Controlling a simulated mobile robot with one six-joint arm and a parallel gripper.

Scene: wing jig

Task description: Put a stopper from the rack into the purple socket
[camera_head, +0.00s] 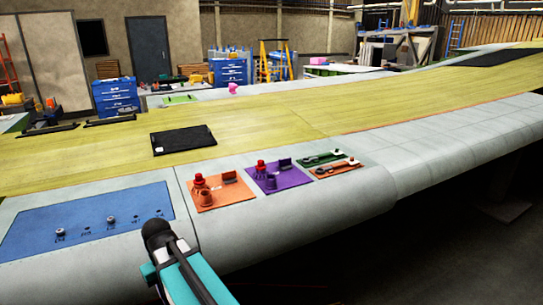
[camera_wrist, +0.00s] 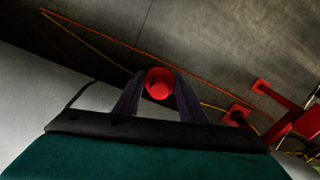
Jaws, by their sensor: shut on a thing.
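My gripper (camera_wrist: 159,92) is shut on a red stopper (camera_wrist: 160,82) in the wrist view; its round red end shows between the two dark fingers. Below it in that view are grey wing skin and a dark floor. In the head view my arm reaches up from the bottom edge, and the fingers and held stopper cannot be made out. The purple plate (camera_head: 293,182) lies on the wing right of the arm. It carries a purple cup-like socket (camera_head: 271,182), a purple block and another red stopper (camera_head: 261,165). The held stopper is apart from the purple socket.
An orange plate (camera_head: 214,204) with a red stopper and an orange cup lies left of the purple one. Green and orange tool plates (camera_head: 333,171) lie to its right. A blue panel (camera_head: 60,230) and a black tray (camera_head: 184,140) are also on the wing.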

